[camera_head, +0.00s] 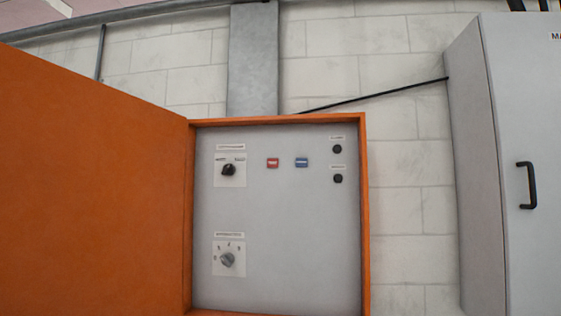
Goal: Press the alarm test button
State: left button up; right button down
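An orange control box (365,215) on the wall stands open and shows a grey panel (300,230). A red rectangular button (272,163) and a blue rectangular button (301,162) sit side by side near the panel's top. Two small round black buttons (338,149) (338,179) sit one above the other at the upper right, each under a small label too blurred to read. I cannot tell which is the alarm test button. A black rotary switch (228,170) is at the upper left, and a grey rotary knob (227,260) is below it. Neither gripper is in view.
The box's orange door (90,190) is swung open to the left and fills that side. A grey cabinet (525,110) with a black handle (526,186) stands at the right. Nothing blocks the panel's front.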

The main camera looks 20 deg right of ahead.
aim_at(271, 162)
jog(key=z, duration=0.9)
jog(key=i, duration=0.5)
jog(key=u, duration=0.1)
